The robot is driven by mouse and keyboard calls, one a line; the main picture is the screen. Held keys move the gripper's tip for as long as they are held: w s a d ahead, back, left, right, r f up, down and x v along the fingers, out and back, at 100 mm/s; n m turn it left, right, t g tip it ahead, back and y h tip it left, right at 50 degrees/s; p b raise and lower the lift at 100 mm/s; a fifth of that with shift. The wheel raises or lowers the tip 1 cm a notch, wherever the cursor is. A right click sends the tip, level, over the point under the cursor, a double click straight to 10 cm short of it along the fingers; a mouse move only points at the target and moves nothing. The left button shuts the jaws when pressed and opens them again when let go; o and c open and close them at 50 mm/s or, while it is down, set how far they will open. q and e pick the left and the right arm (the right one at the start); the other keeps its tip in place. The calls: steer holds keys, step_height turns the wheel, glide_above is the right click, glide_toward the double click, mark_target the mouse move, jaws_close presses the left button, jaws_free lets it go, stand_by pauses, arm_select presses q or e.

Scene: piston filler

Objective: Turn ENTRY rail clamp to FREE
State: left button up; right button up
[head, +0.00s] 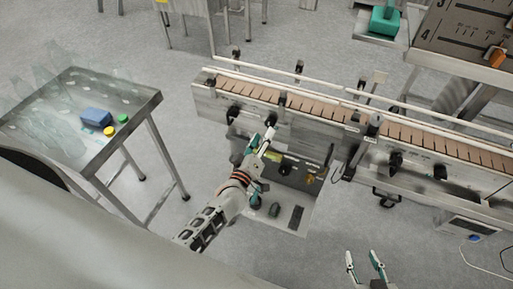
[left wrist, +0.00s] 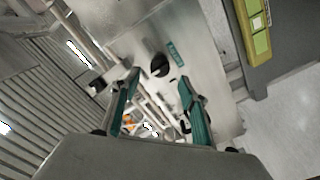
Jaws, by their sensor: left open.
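A black knob (left wrist: 160,65) sits on the conveyor's steel side panel (left wrist: 205,70) in the left wrist view, beside a teal label (left wrist: 174,50) whose lettering is hard to read. My left gripper (head: 261,136) is at the entry end of the conveyor (head: 320,112), in front of its side. In the wrist view its open, empty fingers (left wrist: 156,82) point toward the knob, which lies just past the fingertips, apart from them. A black knob (head: 270,119) shows just above the gripper in the head view. My right gripper (head: 361,254) is open and empty at the bottom, away from the conveyor.
Further black knobs (head: 395,160) line the conveyor side to the right. Guide rails (head: 345,90) run along its top. A grey panel with small parts (head: 291,211) lies below my left gripper. A steel table (head: 150,103) with clear bottles and a blue block (head: 96,117) stands left.

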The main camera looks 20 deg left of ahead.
arm_select(q)
steer(key=s, duration=0.6)
stand_by(0.4)
steer(key=s+f+m+g+h, duration=0.1)
steer(key=s+f+m+g, duration=0.2)
steer(key=s+m, duration=0.3)
steer(key=s+f+m+g+h, duration=0.1)
steer(key=s+f+m+g, duration=0.3)
steer(key=s, duration=1)
steer(key=f+m, duration=0.1)
steer(key=m, duration=0.2)
steer(key=shift+s+a+f, duration=0.15)
steer(key=shift+s+f, duration=0.05)
steer(key=shift+s, duration=0.05)
